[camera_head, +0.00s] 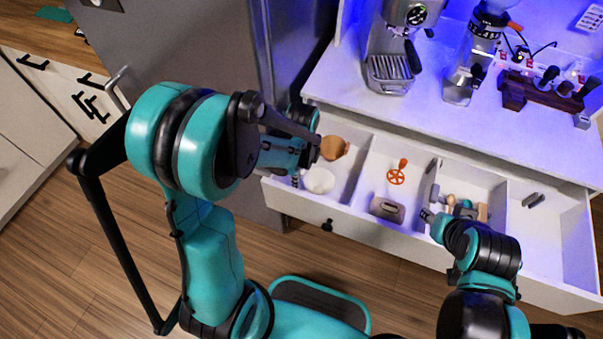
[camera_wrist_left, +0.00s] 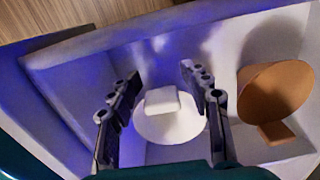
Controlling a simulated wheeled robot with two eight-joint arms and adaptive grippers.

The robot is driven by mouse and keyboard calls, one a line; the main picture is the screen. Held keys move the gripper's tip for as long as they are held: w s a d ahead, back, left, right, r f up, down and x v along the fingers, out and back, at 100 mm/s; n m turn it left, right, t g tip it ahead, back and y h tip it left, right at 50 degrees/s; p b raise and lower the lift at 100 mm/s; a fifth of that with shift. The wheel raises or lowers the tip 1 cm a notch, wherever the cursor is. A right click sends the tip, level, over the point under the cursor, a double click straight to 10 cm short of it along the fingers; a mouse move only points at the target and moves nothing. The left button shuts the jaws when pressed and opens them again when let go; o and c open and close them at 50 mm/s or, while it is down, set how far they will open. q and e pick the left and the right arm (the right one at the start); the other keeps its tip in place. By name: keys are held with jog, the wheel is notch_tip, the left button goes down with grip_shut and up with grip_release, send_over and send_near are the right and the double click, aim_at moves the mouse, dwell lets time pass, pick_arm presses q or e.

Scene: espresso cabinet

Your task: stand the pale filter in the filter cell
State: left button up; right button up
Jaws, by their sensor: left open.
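The pale filter (camera_head: 319,180) lies in the leftmost compartment of the open drawer. In the left wrist view, the pale filter (camera_wrist_left: 168,125) shows a round white body with a small squarish tab uppermost. My left gripper (camera_head: 304,164) is over this compartment. In its wrist view, the open fingers (camera_wrist_left: 161,78) stand on either side of the pale filter, with nothing held. Whether they touch it cannot be told. A brown filter (camera_head: 334,147) is in the same compartment, and it shows tilted to the right in the wrist view (camera_wrist_left: 275,90). My right gripper (camera_head: 428,214) is by the drawer's front, its jaws unclear.
Drawer dividers (camera_head: 354,180) separate the compartments. Others hold an orange-red tool (camera_head: 397,172), a grey-brown block (camera_head: 387,208) and several small tools (camera_head: 464,207). An espresso machine (camera_head: 390,70) and a grinder (camera_head: 465,80) stand on the counter above. The rightmost compartment is mostly clear.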

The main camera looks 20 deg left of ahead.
pick_arm(q)
jog(key=shift+r, duration=0.3)
notch_tip(320, 180, up, 11)
jog(key=p, duration=0.5)
jog(key=s+r+n+t, duration=0.7)
jog(key=s+r+n, duration=0.2)
jog(key=n, duration=0.9)
jog(key=shift+n, duration=0.4)
jog(key=shift+a, duration=0.1)
